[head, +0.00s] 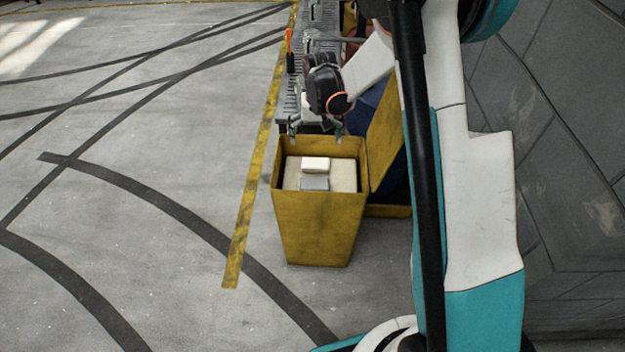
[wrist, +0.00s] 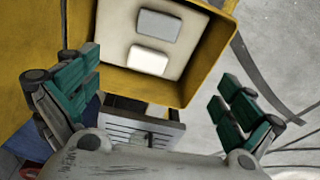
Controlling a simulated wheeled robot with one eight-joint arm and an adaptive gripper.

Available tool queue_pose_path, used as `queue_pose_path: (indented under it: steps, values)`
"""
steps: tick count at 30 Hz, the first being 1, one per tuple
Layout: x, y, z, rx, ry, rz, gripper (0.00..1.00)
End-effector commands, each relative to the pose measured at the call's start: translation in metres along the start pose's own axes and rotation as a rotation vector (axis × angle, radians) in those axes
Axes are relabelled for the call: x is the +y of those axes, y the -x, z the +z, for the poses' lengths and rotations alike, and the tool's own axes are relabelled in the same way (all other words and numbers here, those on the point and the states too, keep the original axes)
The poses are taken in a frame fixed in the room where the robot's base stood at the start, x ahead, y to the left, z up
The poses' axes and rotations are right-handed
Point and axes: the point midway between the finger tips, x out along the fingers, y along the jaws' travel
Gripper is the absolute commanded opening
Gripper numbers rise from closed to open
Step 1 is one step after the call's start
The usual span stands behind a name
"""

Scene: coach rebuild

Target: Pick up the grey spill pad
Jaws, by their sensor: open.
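The grey spill pad (head: 315,183) lies on a cream surface inside an open yellow bin (head: 318,228). In the wrist view the grey pad (wrist: 159,24) shows near the top of the bin's opening. A white pad (head: 315,164) lies beside it, with a small gap in the wrist view (wrist: 148,60). My gripper (head: 314,132) is above the far edge of the bin in the head view. Its teal fingers are wide apart and empty in the wrist view (wrist: 160,100), and they touch neither pad.
The bin's yellow lid (head: 385,135) stands open on the right. A grey slatted bench (head: 291,95) with an orange-and-black tool (head: 290,52) is behind the bin. The floor left of the yellow line (head: 253,175) is clear.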

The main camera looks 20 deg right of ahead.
Motion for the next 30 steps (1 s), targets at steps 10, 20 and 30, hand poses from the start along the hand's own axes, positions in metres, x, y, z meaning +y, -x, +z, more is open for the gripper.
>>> queue_pose_path:
  steps: [10, 20, 30]
  values:
    - [-0.003, -0.103, -0.008, -0.092, -0.04, 0.023, 1.0]
    - [-0.002, -0.147, -0.004, -0.108, -0.047, 0.027, 1.0]
    - [0.0, -0.201, 0.002, -0.107, -0.047, 0.027, 1.0]
